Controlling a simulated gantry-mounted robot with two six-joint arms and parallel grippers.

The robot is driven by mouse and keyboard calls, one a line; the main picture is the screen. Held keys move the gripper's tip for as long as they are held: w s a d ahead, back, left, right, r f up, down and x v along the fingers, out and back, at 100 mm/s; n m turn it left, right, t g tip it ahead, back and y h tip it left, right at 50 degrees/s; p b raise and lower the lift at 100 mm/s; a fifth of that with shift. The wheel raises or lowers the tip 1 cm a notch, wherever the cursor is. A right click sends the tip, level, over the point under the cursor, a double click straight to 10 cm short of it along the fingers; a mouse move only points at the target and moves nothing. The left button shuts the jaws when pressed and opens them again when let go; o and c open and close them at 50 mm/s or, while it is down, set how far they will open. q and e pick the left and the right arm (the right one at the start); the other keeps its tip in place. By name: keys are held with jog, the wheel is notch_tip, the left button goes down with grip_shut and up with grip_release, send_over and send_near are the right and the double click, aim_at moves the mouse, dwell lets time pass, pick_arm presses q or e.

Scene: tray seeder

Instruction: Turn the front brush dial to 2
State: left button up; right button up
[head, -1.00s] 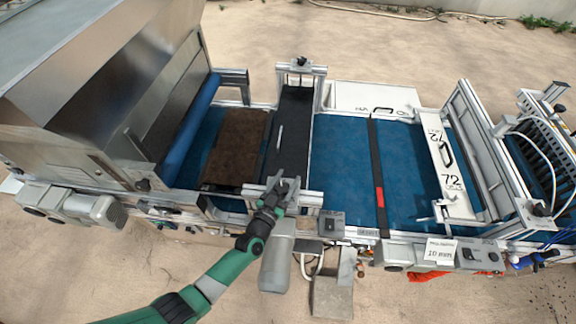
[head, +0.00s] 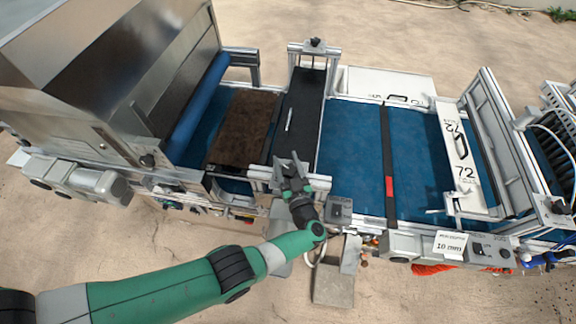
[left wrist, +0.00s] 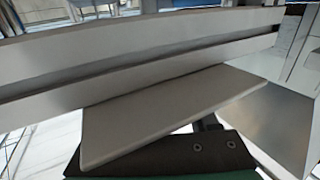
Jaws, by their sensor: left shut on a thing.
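The dark brush unit (head: 307,95) spans the blue belt between two aluminium end brackets. My left gripper (head: 288,167) is at its front bracket (head: 322,184), shut on the front brush dial. The fingers and wrist hide the dial, so its scale and setting cannot be read. A matching black knob (head: 316,42) stands uncovered on the rear bracket. In the left wrist view, a light grey finger plate (left wrist: 170,112) lies close to a slotted metal rail (left wrist: 140,50), and the dial cannot be made out. My right gripper is out of view.
A brown soil-filled tray (head: 243,128) lies on the belt left of the brush. A small grey switch box (head: 340,210) is just right of the gripper. A steel hopper (head: 110,70) stands at left.

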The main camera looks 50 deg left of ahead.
pick_arm(q)
jog(key=shift+n+g+b, duration=0.3)
jog(key=shift+g+b, duration=0.1)
jog(key=shift+r+y, duration=0.1)
jog(key=shift+y, duration=0.2)
jog(key=o, duration=1.4)
jog(key=shift+c, duration=0.2)
jog(key=shift+s+d, duration=0.1)
jog(key=v, duration=1.1)
jog(key=shift+d, duration=0.2)
